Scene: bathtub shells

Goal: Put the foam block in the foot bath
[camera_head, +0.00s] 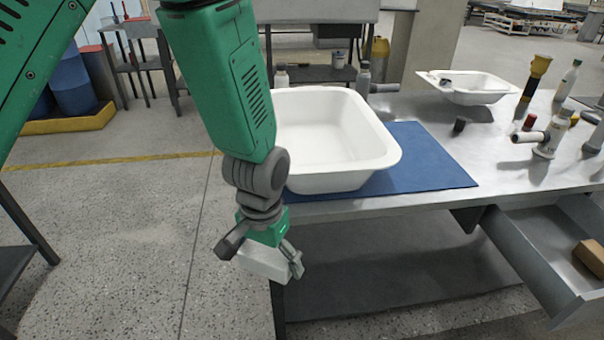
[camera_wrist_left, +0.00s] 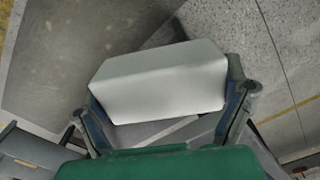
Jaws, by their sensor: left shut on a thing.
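The foam block (camera_head: 264,262) is a pale grey-white block held in my left gripper (camera_head: 262,261), in front of the table's near left edge and off the tabletop. In the left wrist view the block (camera_wrist_left: 158,82) sits between the two fingers of the left gripper (camera_wrist_left: 165,105), which touch its ends. The foot bath (camera_head: 335,130) is a white rectangular basin with rounded corners on a blue mat (camera_head: 436,165); it looks empty. My left arm hides its left part. My right gripper is not in view.
The metal table (camera_head: 470,115) carries a smaller white basin (camera_head: 470,92) at the back and several bottles and tools at the right. An open drawer (camera_head: 545,262) with a brown block (camera_head: 592,257) juts out at the lower right.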

